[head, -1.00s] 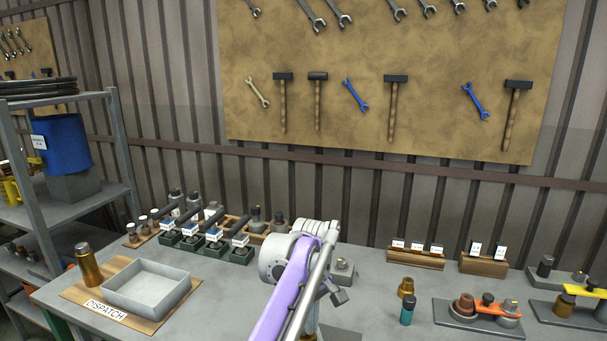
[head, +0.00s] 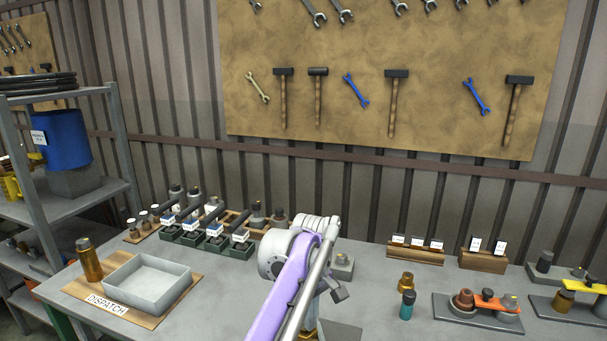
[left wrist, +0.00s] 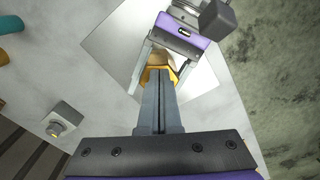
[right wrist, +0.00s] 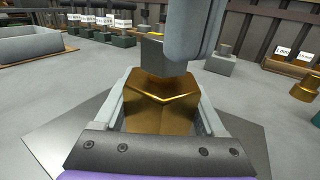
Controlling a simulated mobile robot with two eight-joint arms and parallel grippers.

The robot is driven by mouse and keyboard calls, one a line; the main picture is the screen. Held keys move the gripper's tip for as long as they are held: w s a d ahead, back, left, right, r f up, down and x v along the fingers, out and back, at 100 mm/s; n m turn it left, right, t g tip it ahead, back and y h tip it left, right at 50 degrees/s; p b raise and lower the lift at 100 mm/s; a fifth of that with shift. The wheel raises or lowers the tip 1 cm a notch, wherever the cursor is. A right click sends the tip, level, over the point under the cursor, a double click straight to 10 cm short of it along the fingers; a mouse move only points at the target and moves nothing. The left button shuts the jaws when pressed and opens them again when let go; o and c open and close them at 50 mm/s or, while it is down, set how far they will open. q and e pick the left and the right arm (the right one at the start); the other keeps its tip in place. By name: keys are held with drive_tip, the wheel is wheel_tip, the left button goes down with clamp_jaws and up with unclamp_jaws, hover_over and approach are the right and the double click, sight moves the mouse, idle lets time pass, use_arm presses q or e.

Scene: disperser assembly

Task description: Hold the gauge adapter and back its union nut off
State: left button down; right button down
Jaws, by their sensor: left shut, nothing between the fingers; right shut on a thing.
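The gauge adapter shows as a brass block with flat faces (right wrist: 160,105) in the right wrist view, above a flat plate (right wrist: 45,145). My right gripper (right wrist: 163,92) is shut on it, one finger on each side. My left gripper (left wrist: 160,72) is shut and empty, its fingertips right at the brass piece (left wrist: 157,76) in the left wrist view. In the right wrist view the left fingers come down over the top of the brass; I cannot tell whether they touch it. The union nut cannot be told apart from the body. In the head view my left arm hides most of the adapter.
A grey tray (head: 150,303) on a dispatch board stands at the left. Labelled dark green holders (head: 215,242) stand behind. A brass fitting (head: 405,281) and a teal-bodied bottle (head: 407,305) stand to the right, beside a fixture plate (head: 470,318). The bench between is clear.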

use_arm(q)
drive_tip(key=shift+d+r, duration=0.15)
drive_tip(key=shift+r, duration=2.7)
